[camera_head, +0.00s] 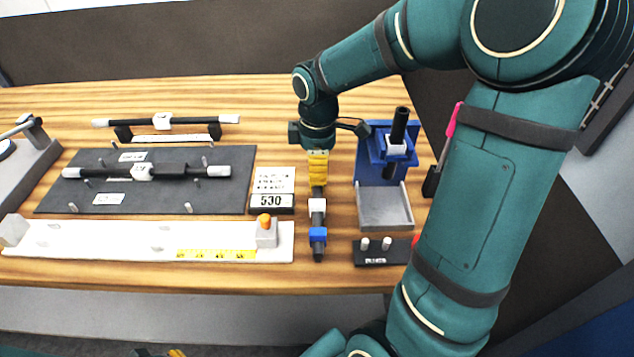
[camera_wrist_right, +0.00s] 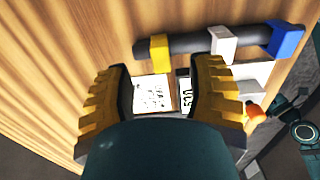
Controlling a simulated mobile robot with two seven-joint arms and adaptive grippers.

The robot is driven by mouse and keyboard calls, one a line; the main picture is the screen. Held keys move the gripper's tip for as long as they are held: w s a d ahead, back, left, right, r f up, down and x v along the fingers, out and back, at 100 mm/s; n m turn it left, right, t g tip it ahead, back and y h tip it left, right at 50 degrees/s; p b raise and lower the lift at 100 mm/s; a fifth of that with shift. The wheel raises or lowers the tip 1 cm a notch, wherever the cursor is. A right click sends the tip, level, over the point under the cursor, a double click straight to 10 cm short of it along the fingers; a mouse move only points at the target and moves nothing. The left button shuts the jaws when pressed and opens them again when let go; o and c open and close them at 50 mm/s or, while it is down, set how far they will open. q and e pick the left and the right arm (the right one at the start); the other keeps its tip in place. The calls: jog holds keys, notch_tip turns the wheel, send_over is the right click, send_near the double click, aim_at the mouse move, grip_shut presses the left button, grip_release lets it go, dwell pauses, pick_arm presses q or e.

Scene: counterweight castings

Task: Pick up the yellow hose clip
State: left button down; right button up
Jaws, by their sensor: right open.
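The yellow hose clip (camera_wrist_right: 154,56) sits around one end part of a black hose (camera_wrist_right: 185,43) in the right wrist view. A white clip (camera_wrist_right: 223,43) and a blue clip (camera_wrist_right: 285,40) sit further along the hose. In the head view the white clip (camera_head: 317,205) and blue clip (camera_head: 318,235) show, but my right gripper (camera_head: 318,180) hides the yellow one. The right gripper's yellow fingers also show in the wrist view (camera_wrist_right: 163,72); they are spread and empty, with the yellow clip past their tips. A bit of my left gripper (camera_head: 162,352) shows at the bottom edge.
A blue stand (camera_head: 372,150) with a grey tray (camera_head: 384,207) is right of the hose. A black block with pegs (camera_head: 372,256) lies in front. A sign reading 530 (camera_head: 272,203), a white measuring board (camera_head: 120,240) and a dark mat (camera_head: 110,195) lie to the left.

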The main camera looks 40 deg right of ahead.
notch_tip(320, 180, down, 4)
jog(key=shift+b, duration=0.55)
jog(key=shift+r, duration=0.1)
jog(key=shift+a, duration=0.1)
jog(key=c, duration=0.8)
jog(key=shift+c, duration=0.3)
